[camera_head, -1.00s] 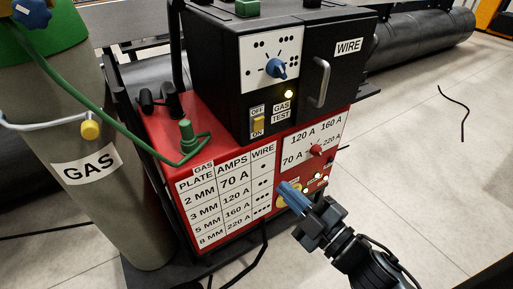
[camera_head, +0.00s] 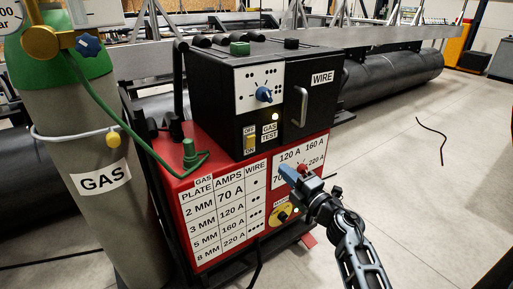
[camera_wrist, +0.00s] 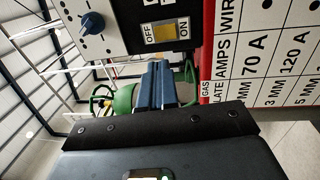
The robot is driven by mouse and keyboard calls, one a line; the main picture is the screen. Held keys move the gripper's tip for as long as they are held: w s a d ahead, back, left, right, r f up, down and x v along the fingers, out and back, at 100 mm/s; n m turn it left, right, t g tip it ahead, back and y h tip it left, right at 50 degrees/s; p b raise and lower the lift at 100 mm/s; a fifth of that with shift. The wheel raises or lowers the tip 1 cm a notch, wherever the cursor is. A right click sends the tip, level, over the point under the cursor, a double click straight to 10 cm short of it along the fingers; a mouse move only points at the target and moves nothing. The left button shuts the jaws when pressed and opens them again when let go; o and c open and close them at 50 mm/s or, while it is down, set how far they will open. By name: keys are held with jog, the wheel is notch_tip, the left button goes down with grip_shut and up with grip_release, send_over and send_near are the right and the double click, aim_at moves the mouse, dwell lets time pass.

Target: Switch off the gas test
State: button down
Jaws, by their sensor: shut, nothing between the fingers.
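The gas test switch (camera_head: 249,142) is a yellow rocker on the black wire feeder's front, with OFF above and ON below. The switch also shows in the wrist view (camera_wrist: 164,33), turned sideways with OFF at left and ON at right; which side is pressed is unclear. My gripper (camera_head: 284,171) has blue fingers, closed together and empty, in front of the red panel, below and right of the switch. In the wrist view the fingers (camera_wrist: 155,84) appear below the switch, apart from it.
A blue knob (camera_head: 264,94) sits above the switch, and a handle (camera_head: 301,107) is to its right. A red amps knob (camera_head: 302,169) is close to my gripper. The gas cylinder (camera_head: 62,140) with a green hose (camera_head: 115,125) stands at left. Open floor lies at right.

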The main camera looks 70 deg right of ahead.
aim_at(252, 139)
jog(key=x, duration=1.4)
jog(key=shift+d, duration=0.1)
jog(key=shift+r+p, duration=0.15)
jog(key=shift+p, duration=0.2)
